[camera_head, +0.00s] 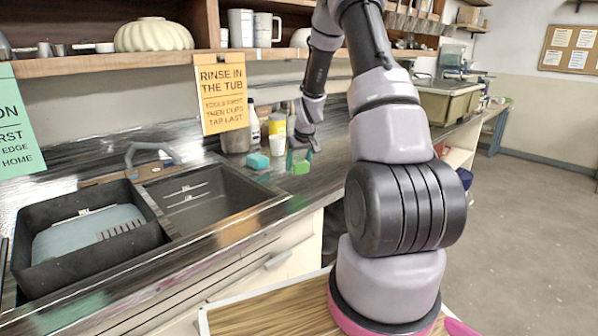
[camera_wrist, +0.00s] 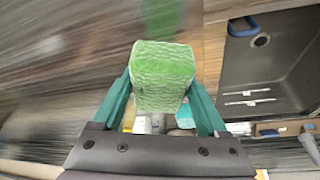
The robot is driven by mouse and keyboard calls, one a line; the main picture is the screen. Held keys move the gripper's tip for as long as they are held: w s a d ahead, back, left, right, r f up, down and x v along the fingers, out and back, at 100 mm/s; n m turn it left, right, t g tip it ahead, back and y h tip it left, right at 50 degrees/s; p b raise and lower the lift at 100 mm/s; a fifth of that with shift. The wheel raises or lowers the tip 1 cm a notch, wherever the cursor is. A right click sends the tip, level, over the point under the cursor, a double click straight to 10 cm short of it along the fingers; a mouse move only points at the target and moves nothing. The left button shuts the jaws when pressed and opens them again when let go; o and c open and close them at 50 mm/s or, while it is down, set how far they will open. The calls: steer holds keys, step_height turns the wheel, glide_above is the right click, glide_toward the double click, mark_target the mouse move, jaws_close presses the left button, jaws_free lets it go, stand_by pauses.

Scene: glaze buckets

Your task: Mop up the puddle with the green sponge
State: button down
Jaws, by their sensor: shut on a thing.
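My gripper (camera_wrist: 160,84) is shut on the green sponge (camera_wrist: 164,66), with a teal finger on each side of it. In the head view the green sponge (camera_head: 301,168) shows below my gripper (camera_head: 299,158), over the counter right of the sink; I cannot tell whether it touches the counter. A greenish patch (camera_wrist: 164,16) shows on the counter beyond the sponge in the wrist view, and a faint green patch (camera_head: 294,204) lies near the counter's front edge in the head view. I cannot tell whether it is the puddle or a reflection.
A teal sponge (camera_head: 258,161) lies left of my gripper. Bottles and jars (camera_head: 277,126) stand behind. A shelf (camera_head: 110,63) runs above the counter.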

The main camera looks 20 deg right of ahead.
steer(key=shift+r, duration=0.9)
steer(key=s+a+f, duration=0.1)
steer(key=a, duration=0.1)
steer(key=s+a+f, duration=0.1)
steer(key=s+a, duration=0.3)
steer(key=shift+f, duration=0.4)
steer(key=s+a, duration=0.1)
steer(key=s, duration=0.1)
steer(key=s+a+f, duration=0.2)
steer(key=s, duration=0.1)
steer(key=shift+s+a, duration=0.3)
steer(key=shift+a, duration=0.1)
steer(key=shift+s+a, duration=0.2)
steer(key=shift+s, duration=0.15)
